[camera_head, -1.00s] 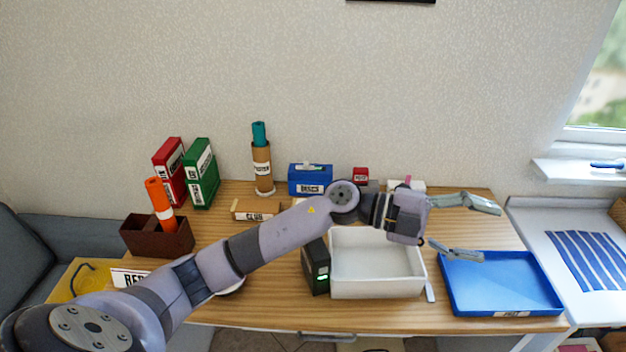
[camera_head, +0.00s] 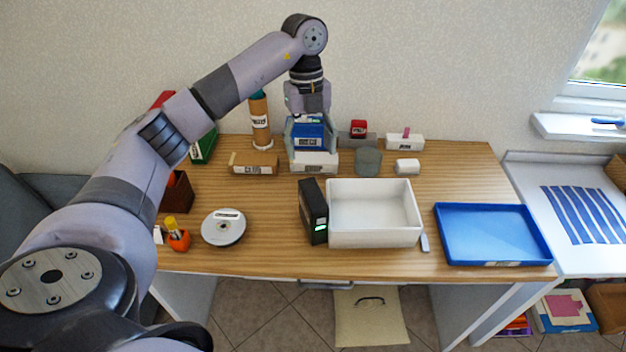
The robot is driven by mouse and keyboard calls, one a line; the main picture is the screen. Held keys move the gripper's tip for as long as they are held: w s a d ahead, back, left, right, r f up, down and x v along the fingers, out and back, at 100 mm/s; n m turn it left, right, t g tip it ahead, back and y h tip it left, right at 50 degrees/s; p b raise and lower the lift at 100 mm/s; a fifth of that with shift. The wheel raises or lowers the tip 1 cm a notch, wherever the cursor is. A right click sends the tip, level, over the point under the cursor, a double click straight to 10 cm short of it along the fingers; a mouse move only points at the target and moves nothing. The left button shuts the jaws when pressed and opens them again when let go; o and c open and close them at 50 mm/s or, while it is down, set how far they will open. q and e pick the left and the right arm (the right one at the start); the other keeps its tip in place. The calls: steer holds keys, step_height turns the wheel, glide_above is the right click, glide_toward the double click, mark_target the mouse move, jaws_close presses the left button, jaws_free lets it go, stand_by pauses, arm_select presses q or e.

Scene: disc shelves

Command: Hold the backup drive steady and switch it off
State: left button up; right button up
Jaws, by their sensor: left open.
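The backup drive appears to be the black upright box (camera_head: 312,212) with a lit green spot low on its front face. It stands on the wooden table, close against the left side of a white bin (camera_head: 374,238). My left gripper (camera_head: 313,150) points down at the back of the table, in front of a blue box (camera_head: 308,135) and above a small white labelled box. It is open, and I see nothing held in it. It is apart from the drive, well behind it. My right gripper is not in view.
A blue tray (camera_head: 493,261) lies at the right. A round white disc case (camera_head: 223,227) lies left of the drive. A tan box (camera_head: 254,168) and a cardboard tube (camera_head: 260,122) stand behind. The wood between the disc case and the drive is clear.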

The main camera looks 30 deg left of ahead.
mark_target(314, 194)
arm_select(q)
steer(key=f+p, duration=0.1)
steer(key=f, duration=0.3)
steer(key=s+d+f+p, duration=0.1)
steer(key=f, duration=0.4)
steer(key=f+p, duration=0.1)
steer(key=f, duration=0.4)
steer(key=shift+s+d+f, duration=0.15)
steer(key=shift+d, duration=0.25)
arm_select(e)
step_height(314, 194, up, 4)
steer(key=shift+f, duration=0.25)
arm_select(q)
jaws_close()
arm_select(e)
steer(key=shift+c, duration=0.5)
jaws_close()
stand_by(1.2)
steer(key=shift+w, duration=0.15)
